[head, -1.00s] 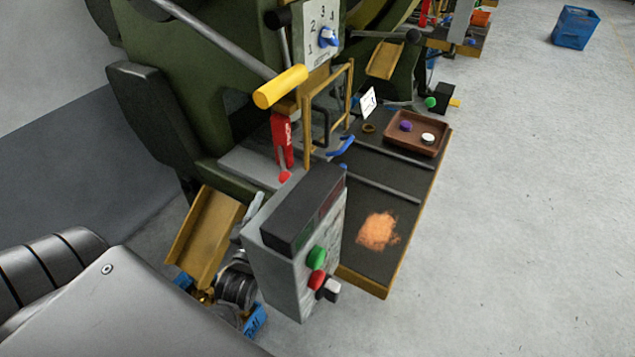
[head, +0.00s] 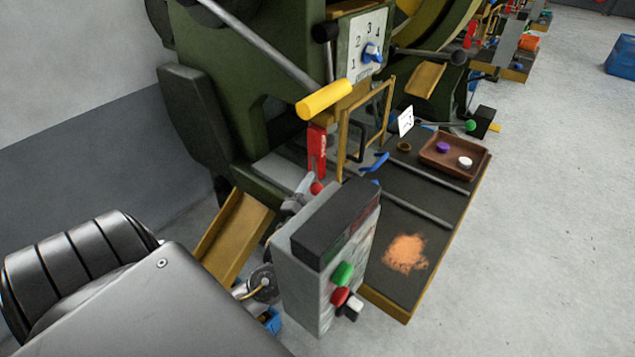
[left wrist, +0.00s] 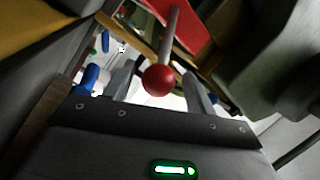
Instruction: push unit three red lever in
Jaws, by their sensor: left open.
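The red lever shows in the head view as a red ball knob (head: 317,188) below a red upright part (head: 317,150) on the front of the green machine. In the left wrist view the red ball (left wrist: 158,80) sits on a grey rod in front of my left gripper. My left gripper (left wrist: 160,88) is open, with one finger on each side of the ball in the picture; I cannot tell whether it touches. In the head view my left gripper (head: 300,190) is just left of the ball, partly hidden by the control box. My right gripper is not in view.
A grey control box (head: 325,260) with green and red buttons stands close to the gripper. A yellow-handled lever (head: 324,100) hangs above. A yellow chute (head: 236,238) is at the left. A dark table (head: 437,262) holds a brown tray (head: 440,163). Open floor lies right.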

